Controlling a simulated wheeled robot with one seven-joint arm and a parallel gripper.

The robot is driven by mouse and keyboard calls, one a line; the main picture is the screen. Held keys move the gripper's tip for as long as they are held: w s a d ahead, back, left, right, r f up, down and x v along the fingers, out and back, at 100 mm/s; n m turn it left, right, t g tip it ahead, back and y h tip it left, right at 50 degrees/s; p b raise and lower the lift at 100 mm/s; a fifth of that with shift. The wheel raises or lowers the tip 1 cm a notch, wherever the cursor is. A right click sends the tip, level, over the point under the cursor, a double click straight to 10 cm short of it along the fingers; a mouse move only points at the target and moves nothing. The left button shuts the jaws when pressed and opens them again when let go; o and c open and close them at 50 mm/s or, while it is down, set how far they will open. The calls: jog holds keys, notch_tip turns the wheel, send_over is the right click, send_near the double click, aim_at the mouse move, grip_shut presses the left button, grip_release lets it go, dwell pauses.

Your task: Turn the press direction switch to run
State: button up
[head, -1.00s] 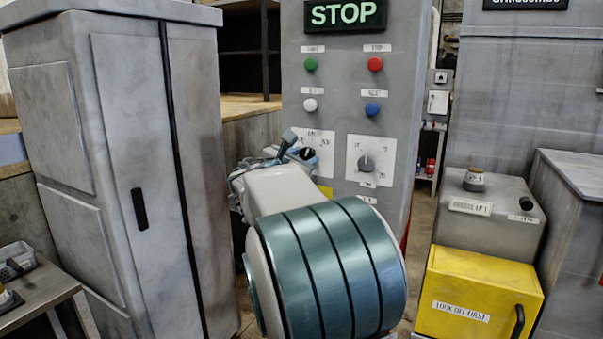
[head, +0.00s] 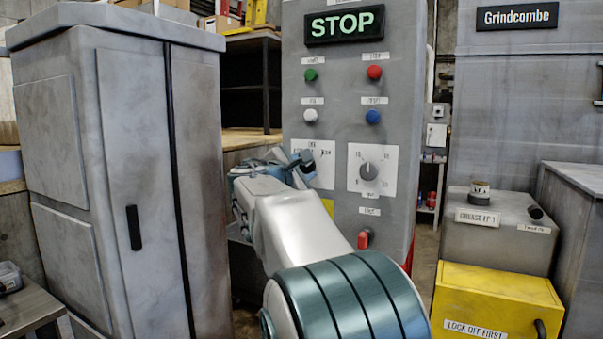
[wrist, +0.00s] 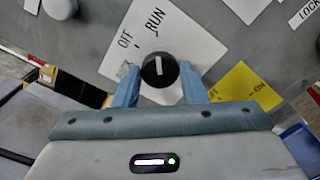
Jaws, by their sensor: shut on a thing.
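The press direction switch is a black round knob (wrist: 160,70) with a white pointer mark, on a white plate (wrist: 178,35) lettered OFF and RUN. In the wrist view the pointer mark stands nearly upright, roughly toward the RUN lettering. A third label left of the knob is partly covered. My gripper (wrist: 158,88) is shut on the knob, one blue finger on each side. In the head view my gripper (head: 304,166) is at the switch plate (head: 322,150) and hides most of the knob.
A dial (head: 368,171) sits right of the switch, with a red control (head: 363,239) below. Green (head: 310,75), red (head: 375,72), white (head: 310,116) and blue (head: 373,117) buttons are above, under a lit STOP sign (head: 345,25). A grey cabinet (head: 130,180) stands left.

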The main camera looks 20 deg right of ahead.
dwell(0.3)
jog(key=o, duration=1)
jog(key=shift+d, duration=0.1)
jog(key=shift+s, duration=0.1)
jog(key=b+v, duration=0.1)
jog(key=v, duration=1.2)
jog(key=shift+s+a, duration=0.2)
jog(key=shift+a, duration=0.15)
jog(key=shift+f, duration=0.1)
